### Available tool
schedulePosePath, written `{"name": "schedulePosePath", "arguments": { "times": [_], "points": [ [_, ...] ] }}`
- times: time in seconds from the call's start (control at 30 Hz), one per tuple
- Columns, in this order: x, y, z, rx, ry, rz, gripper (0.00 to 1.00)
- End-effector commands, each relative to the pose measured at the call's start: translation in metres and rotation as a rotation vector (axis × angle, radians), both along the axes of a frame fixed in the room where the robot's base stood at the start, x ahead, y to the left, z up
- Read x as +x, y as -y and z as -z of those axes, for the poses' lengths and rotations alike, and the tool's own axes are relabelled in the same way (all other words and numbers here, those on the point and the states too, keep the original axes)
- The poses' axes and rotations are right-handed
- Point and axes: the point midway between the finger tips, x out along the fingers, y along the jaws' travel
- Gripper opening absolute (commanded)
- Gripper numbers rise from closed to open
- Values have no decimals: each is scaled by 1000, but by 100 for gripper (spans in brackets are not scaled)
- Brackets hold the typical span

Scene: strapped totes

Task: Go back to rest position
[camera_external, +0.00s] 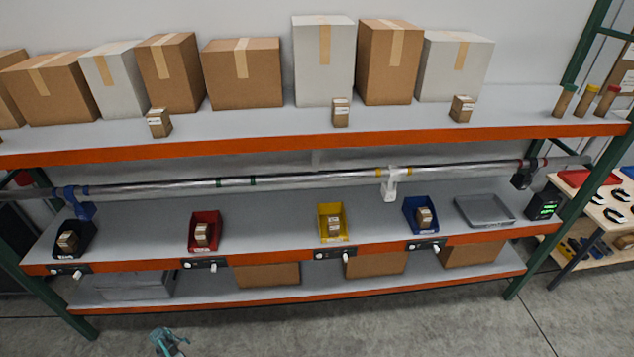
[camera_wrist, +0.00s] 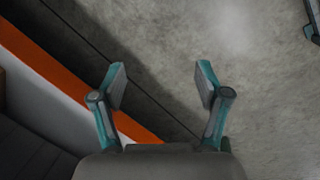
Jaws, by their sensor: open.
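My gripper (camera_wrist: 161,84) is open in the wrist view, with two teal fingers apart and nothing between them. Below it is bare grey floor and an orange shelf edge at the left. In the external view my gripper (camera_external: 168,342) shows at the bottom edge, in front of the shelf and apart from it. The rest of my arm is out of that picture.
The rack has orange-edged shelves (camera_external: 300,142). Black (camera_external: 88,232), red (camera_external: 205,218), yellow (camera_external: 331,210) and blue (camera_external: 412,203) totes hold small boxes. A grey tray (camera_external: 484,210) looks empty. Large boxes line the top shelf. The floor in front (camera_external: 400,325) is clear.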

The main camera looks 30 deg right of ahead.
Motion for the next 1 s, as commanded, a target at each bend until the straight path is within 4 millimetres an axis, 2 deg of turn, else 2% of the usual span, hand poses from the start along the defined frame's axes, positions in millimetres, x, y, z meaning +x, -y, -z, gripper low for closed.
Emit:
{"name": "schedulePosePath", "arguments": {
  "times": [0.03,0.2,0.3,0.5,0.6,0.7,0.8,1.0],
  "points": [
    [-31,14,13,11,-49,36,75],
    [-115,42,50,51,-192,147,75],
    [-164,56,65,68,-273,209,75],
    [-258,79,83,90,-423,317,75],
    [-296,89,88,86,-481,357,75],
    [-323,96,93,82,-526,386,75],
    [-339,101,96,81,-555,408,75],
    [-346,104,97,82,-567,424,75]
  ]
}}
